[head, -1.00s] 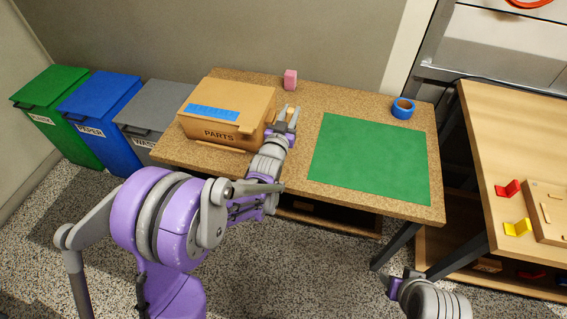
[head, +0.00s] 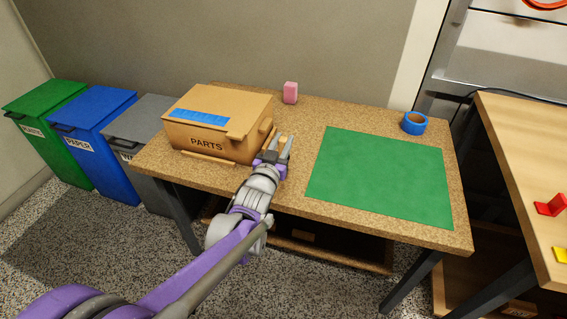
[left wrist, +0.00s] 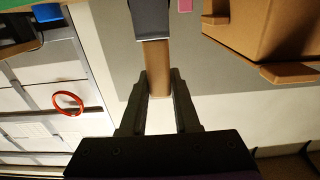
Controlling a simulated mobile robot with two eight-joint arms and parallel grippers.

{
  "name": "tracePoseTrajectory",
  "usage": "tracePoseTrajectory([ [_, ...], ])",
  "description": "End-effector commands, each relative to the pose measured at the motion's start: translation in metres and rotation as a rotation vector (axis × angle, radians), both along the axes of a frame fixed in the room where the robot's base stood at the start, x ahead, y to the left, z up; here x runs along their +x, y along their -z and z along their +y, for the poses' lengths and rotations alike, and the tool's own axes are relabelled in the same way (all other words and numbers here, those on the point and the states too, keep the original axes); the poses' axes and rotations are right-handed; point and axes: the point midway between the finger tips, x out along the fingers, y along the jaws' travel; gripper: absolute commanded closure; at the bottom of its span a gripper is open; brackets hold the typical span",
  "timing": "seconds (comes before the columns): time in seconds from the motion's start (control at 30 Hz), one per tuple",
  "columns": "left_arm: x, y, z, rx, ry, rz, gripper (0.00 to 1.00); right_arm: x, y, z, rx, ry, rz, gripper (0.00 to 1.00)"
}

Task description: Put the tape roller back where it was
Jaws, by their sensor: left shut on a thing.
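My left gripper (head: 273,156) is just right of the PARTS box, near the table's front edge. In the left wrist view my left gripper (left wrist: 161,88) is shut on a tool with a brown, wood-like handle (left wrist: 157,60) and a dark grey upper part (left wrist: 151,18). This looks like the tape roller; its far end is cut off by the picture's top edge. In the head view the fingers mostly hide it. My right gripper is not in view.
The cardboard PARTS box (head: 206,143) has blue tape (head: 200,116) on top. A green mat (head: 378,178) lies bare at right. A blue tape roll (head: 414,123) and pink block (head: 290,93) stand behind. Bins (head: 100,128) stand left. Another table (head: 525,170) is at right.

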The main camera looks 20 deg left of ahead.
Motion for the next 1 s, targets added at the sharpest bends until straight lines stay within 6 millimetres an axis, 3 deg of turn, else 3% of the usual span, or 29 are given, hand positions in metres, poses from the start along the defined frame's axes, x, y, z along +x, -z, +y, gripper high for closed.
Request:
tracePoseTrajectory([
  [0.4, 0.0, 0.047, 0.0, -0.001, 0.0, 0.0, 1.0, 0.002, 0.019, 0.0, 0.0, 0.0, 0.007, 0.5],
  [0.8, 0.0, 0.053, 0.0, -0.001, 0.0, -0.001, 1.0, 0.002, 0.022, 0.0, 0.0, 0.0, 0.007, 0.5],
  [0.83, 0.0, 0.053, 0.0, -0.001, 0.0, 0.0, 0.67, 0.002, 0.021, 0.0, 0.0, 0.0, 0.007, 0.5],
  [1.0, 0.0, 0.052, 0.0, 0.0, 0.0, 0.0, 0.4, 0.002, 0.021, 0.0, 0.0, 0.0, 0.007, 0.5],
])
